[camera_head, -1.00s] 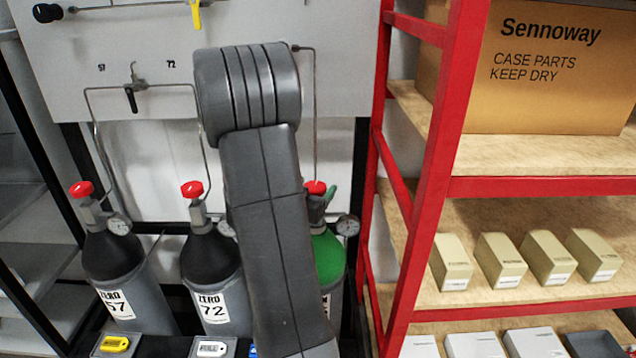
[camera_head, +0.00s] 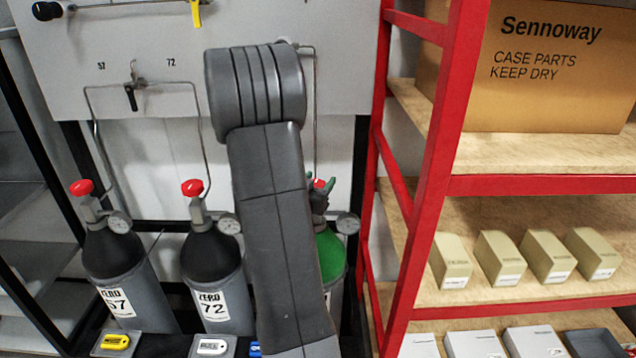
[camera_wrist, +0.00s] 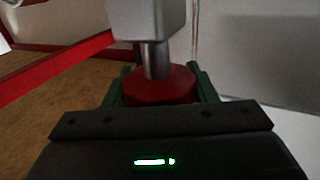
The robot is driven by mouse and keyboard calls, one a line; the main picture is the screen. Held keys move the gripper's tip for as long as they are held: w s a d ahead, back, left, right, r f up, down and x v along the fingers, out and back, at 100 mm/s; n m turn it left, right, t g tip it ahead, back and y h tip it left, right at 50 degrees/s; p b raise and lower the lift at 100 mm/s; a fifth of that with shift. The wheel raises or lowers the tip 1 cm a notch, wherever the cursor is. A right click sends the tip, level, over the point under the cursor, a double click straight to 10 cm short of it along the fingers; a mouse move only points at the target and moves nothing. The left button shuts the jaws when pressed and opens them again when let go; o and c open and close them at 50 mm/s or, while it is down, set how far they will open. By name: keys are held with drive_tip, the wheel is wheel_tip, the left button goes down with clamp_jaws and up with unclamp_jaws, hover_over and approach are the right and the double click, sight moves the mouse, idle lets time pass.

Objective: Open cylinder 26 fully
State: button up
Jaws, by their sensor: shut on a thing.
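The green-shouldered cylinder (camera_head: 330,257) stands at the right of the row, partly hidden behind my arm. Its number label is covered, so I cannot read it. Its red valve knob (camera_head: 319,183) shows just beside my arm, with a pressure gauge (camera_head: 347,223) to its right. In the wrist view the red knob (camera_wrist: 160,84) sits between the two green fingers of my gripper (camera_wrist: 160,92), which is shut on it. A metal stem and a grey valve block (camera_wrist: 147,20) join the knob. How far the valve is turned cannot be told.
Cylinders 57 (camera_head: 113,255) and 72 (camera_head: 211,260) with red knobs stand to the left. A panel (camera_head: 130,45) with thin pipes is behind them. A red-framed shelf (camera_head: 432,185) with boxes stands close on the right.

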drive_tip(key=shift+f+n+y+b, duration=0.15)
drive_tip(key=shift+n+y+b, duration=0.2)
drive_tip(key=shift+b, duration=0.2)
drive_tip(key=n+t+y+b, duration=0.1)
drive_tip(key=y+b, duration=0.1)
drive_tip(key=shift+f+b, duration=0.1)
drive_tip(key=shift+b, duration=0.3)
drive_tip(key=n+y+b, duration=0.1)
drive_tip(key=y+b, duration=0.1)
drive_tip(key=n+y+b, duration=0.1)
drive_tip(key=b, duration=0.1)
drive_tip(key=shift+a+n+t+y+b, duration=0.2)
drive_tip(key=shift+n+t+y+b, duration=0.1)
drive_tip(key=shift+y+b, duration=0.1)
drive_tip(key=n+y+b, duration=0.1)
drive_tip(key=b, duration=0.2)
drive_tip(key=shift+a+y, duration=0.15)
drive_tip(key=shift+y, duration=0.2)
drive_tip(key=shift+b, duration=0.35)
drive_tip(key=shift+a+r+n+y+b, duration=0.1)
drive_tip(key=shift+r+n+y+b, duration=0.15)
drive_tip(key=shift+n+y+b, duration=0.45)
drive_tip(key=o, duration=1)
drive_tip(key=shift+c, duration=0.2)
